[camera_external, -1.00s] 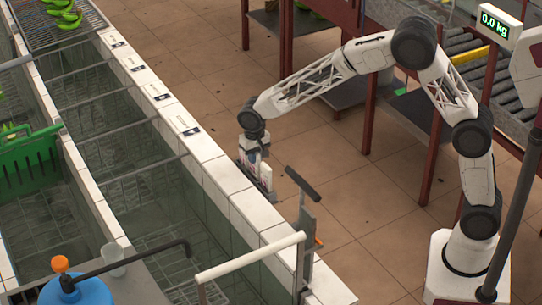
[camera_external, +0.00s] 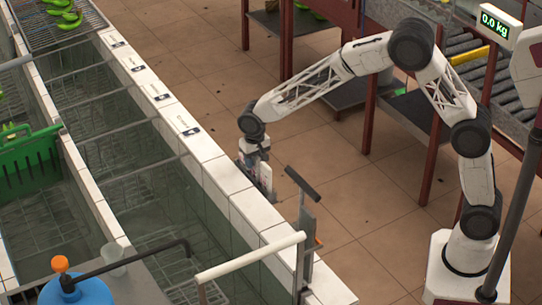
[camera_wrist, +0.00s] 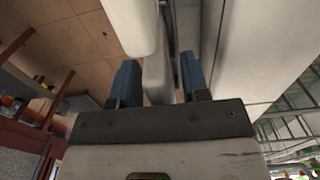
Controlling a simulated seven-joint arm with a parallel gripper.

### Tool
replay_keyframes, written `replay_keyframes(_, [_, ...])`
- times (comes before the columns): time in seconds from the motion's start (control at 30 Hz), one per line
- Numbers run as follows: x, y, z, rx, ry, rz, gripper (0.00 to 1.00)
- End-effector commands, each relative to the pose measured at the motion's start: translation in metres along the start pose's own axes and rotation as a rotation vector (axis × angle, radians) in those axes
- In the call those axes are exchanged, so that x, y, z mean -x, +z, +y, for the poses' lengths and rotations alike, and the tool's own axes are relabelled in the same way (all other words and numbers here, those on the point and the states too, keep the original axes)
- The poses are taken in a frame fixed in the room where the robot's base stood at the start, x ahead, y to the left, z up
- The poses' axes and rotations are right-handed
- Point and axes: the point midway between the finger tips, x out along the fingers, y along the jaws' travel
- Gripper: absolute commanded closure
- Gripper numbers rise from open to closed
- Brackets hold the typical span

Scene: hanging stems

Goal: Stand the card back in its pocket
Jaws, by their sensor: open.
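My gripper (camera_external: 256,176) hangs at the outer side of the white tiled tank wall, low beside its rim. In the wrist view its two blue fingers (camera_wrist: 162,82) are apart. A narrow pale piece (camera_wrist: 158,88) shows between and beyond them, with a dark slot above it; I cannot tell whether it is the card or part of the pocket. No contact with the fingers can be made out. In the external view a small white upright piece (camera_external: 266,183) shows at the gripper's lower right, partly hidden. Card and pocket cannot be told apart for certain.
The tiled wall rim (camera_external: 228,180) runs along the water tanks, with several small dark labels on it. A grey post with a dark bar (camera_external: 304,240) and a pale rail (camera_external: 250,256) stand in front. The brown floor (camera_external: 345,205) to the right is open.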

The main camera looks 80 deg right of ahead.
Motion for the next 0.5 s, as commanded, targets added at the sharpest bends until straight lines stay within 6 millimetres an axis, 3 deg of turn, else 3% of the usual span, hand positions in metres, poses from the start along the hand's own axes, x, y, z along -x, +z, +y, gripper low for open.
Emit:
replay_keyframes(0.27, [0.007, 0.000, 0.000, 0.000, -0.001, 0.001, 0.58])
replay_keyframes(0.5, [0.032, 0.000, 0.000, 0.000, -0.002, 0.002, 0.58])
